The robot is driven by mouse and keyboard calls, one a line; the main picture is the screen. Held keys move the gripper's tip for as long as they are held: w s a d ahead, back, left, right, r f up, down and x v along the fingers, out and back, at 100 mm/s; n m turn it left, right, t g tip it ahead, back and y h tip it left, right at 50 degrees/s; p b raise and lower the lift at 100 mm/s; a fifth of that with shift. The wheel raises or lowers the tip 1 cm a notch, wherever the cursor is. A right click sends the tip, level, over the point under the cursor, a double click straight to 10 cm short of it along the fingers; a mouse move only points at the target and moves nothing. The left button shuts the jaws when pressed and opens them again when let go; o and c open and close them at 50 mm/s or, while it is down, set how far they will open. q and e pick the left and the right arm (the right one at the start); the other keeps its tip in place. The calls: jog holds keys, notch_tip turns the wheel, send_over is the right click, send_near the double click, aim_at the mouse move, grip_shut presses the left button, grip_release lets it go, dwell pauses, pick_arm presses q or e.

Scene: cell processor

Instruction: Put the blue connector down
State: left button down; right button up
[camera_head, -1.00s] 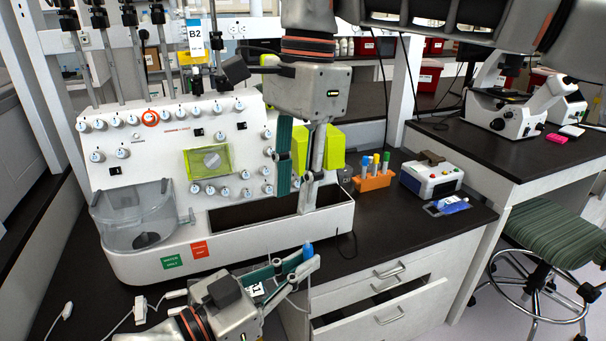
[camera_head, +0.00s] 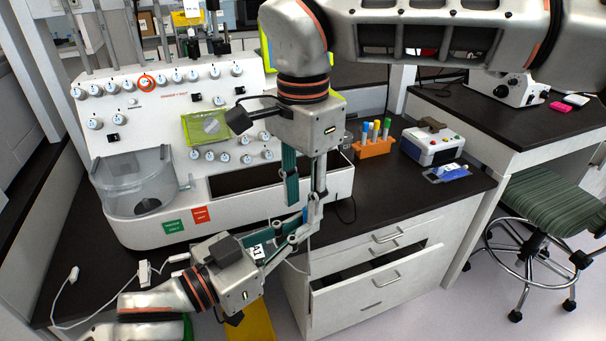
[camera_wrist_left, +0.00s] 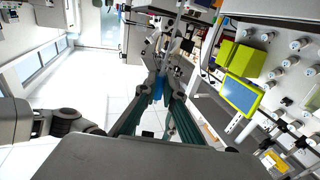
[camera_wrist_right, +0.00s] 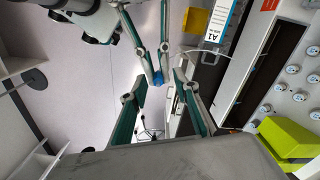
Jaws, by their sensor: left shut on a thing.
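The blue connector (camera_wrist_left: 158,88) sits between the fingertips of my left gripper (camera_head: 302,222), which is shut on it just off the front edge of the counter. It also shows in the right wrist view (camera_wrist_right: 158,77), at the tips of the left fingers. In the head view it is mostly hidden by the right fingers. My right gripper (camera_head: 303,202) points down from above, its tips close to the connector. Its fingers stand apart in the right wrist view, with the connector seen beyond the gap; I cannot tell whether they touch it.
The white cell processor (camera_head: 150,232) stands close behind both grippers. An A1 label (camera_head: 257,252) lies beside the left fingers. An orange tube rack (camera_head: 374,148) and a white device (camera_head: 433,148) are on the counter at right. A drawer (camera_head: 375,290) stands open below.

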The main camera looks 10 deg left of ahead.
jog(key=shift+f, duration=0.6)
grip_shut()
pick_arm(q)
jog(key=c, duration=2.1)
grip_release()
